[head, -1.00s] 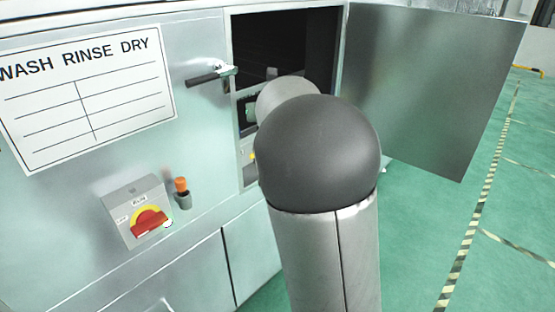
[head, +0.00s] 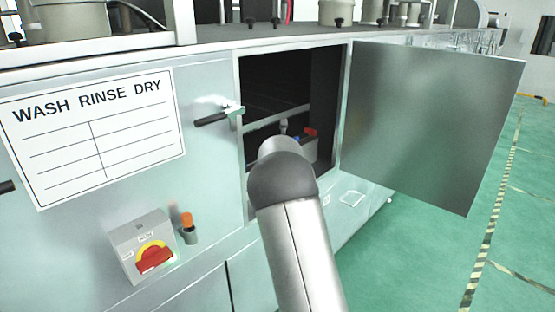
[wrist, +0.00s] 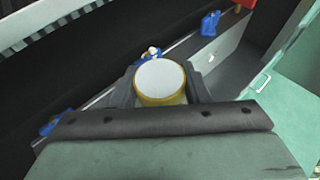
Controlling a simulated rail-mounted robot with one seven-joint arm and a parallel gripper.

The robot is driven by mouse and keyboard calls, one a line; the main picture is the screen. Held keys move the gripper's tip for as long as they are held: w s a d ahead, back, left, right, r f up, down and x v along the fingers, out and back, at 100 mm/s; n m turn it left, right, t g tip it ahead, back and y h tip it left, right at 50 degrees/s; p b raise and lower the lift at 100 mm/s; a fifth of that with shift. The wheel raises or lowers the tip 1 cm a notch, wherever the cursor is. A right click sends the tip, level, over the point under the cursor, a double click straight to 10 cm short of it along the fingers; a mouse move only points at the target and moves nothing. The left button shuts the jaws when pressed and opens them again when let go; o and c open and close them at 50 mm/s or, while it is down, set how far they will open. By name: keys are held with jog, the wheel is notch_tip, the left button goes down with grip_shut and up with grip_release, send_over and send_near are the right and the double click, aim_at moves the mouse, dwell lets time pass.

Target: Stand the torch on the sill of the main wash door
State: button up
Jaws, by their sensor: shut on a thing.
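In the wrist view my gripper (wrist: 160,92) is shut on the torch (wrist: 160,80), a short cylinder with a pale round end and a yellow-gold rim, between two dark fingers. The wash door (head: 430,125) stands wide open to the right of its dark opening (head: 275,85). My arm reaches to the opening and hides its lower left part and most of the sill in the head view. In the wrist view a grey strip (wrist: 220,55) runs diagonally behind the torch; I cannot tell whether the torch touches it. The torch cannot be made out in the head view.
Blue parts (wrist: 210,23) lie along the strip in the wrist view. A handle (head: 213,118) sticks out left of the opening. A red-yellow switch box (head: 145,245) and an orange-topped fitting (head: 188,228) are on the front panel. Green floor is clear at right.

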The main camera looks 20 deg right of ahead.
jog(key=shift+w+d+f, duration=0.1)
jog(key=shift+w+f, duration=0.1)
jog(key=f, duration=0.2)
jog(key=shift+w+f+b, duration=0.2)
jog(key=shift+f+b, duration=0.15)
jog(key=shift+b, duration=0.05)
jog(key=shift+f, duration=0.35)
jog(key=shift+f+b, duration=0.2)
jog(key=shift+b, duration=0.15)
jog(key=o, duration=1.4)
jog(key=shift+r, duration=0.1)
